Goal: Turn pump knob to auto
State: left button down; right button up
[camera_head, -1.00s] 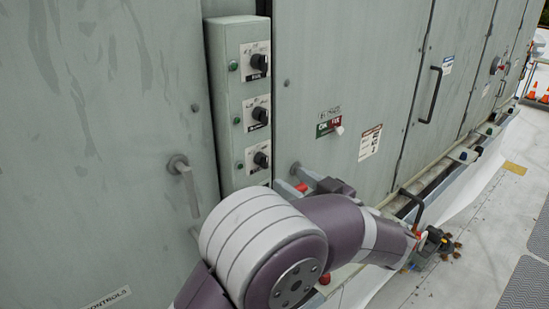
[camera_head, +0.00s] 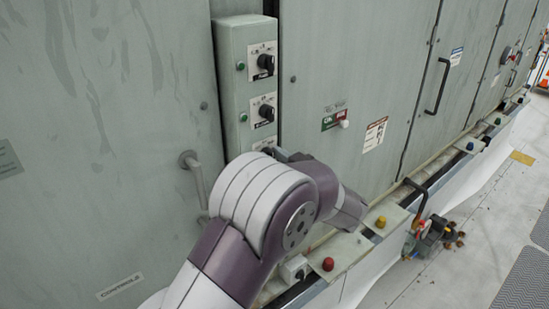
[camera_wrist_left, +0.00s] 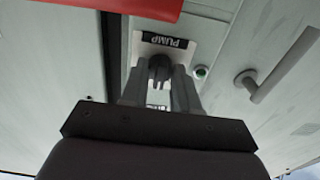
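In the left wrist view, the picture is upside down and the black pump knob (camera_wrist_left: 159,68) stands on a white plate with a black PUMP label (camera_wrist_left: 165,40). My left gripper (camera_wrist_left: 160,82) has its two grey fingers apart, one on each side of the knob. A gap shows between the fingers; I cannot tell if they touch the knob. In the head view, my left arm covers the lowest knob of the control box (camera_head: 228,90), and the gripper is mostly hidden behind it. My right gripper is not in view.
Two other black knobs, upper (camera_head: 265,62) and middle (camera_head: 266,112), sit above, with green lamps at their left. A door handle (camera_head: 194,175) is left of the arm. A ledge with red (camera_head: 328,264) and yellow (camera_head: 381,222) buttons runs below right. A red strip (camera_wrist_left: 115,6) crosses the wrist view's top.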

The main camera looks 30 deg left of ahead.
pick_arm(q)
jog(key=shift+n+b, duration=4.4)
jog(key=shift+b, duration=1.7)
jog(key=c, duration=1)
grip_release()
jog(key=shift+o, duration=0.8)
jog(key=shift+a, duration=0.15)
